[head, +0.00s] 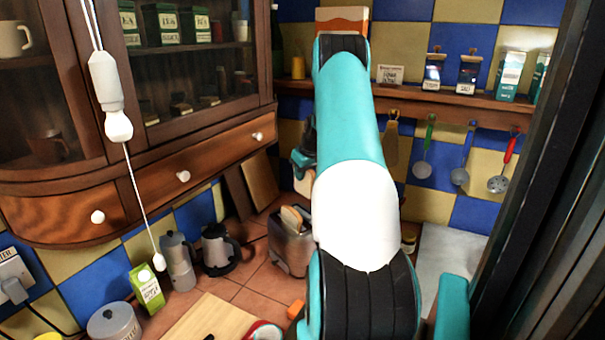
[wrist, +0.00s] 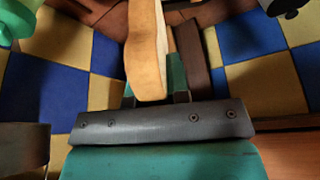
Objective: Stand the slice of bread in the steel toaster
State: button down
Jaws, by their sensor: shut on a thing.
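The steel toaster (head: 288,248) stands on the tiled counter, partly hidden by my arm on its right. A tan, bread-like slice (head: 293,218) shows upright at its top; I cannot tell how deep it sits. In the wrist view my gripper (wrist: 153,92) is shut on a slice of bread (wrist: 146,50), seen nearly edge-on, with its pale face and brown crust showing.
A kettle (head: 216,250), a moka pot (head: 177,262) and a green carton (head: 147,289) stand left of the toaster. A cutting board (head: 212,318) lies in front. The wooden cabinet (head: 150,185) overhangs the left. Utensils hang under the shelf (head: 450,103) at right.

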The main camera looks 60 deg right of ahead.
aim_at(314, 176)
jog(key=shift+f+b, duration=3.45)
jog(key=shift+f, duration=2.85)
jog(key=c, duration=1)
grip_release()
jog(key=b+v, duration=0.4)
jog(key=v, duration=1.3)
jog(key=shift+s+a+r+b, duration=0.1)
jog(key=shift+s+r+b, duration=0.05)
jog(key=shift+b, duration=0.2)
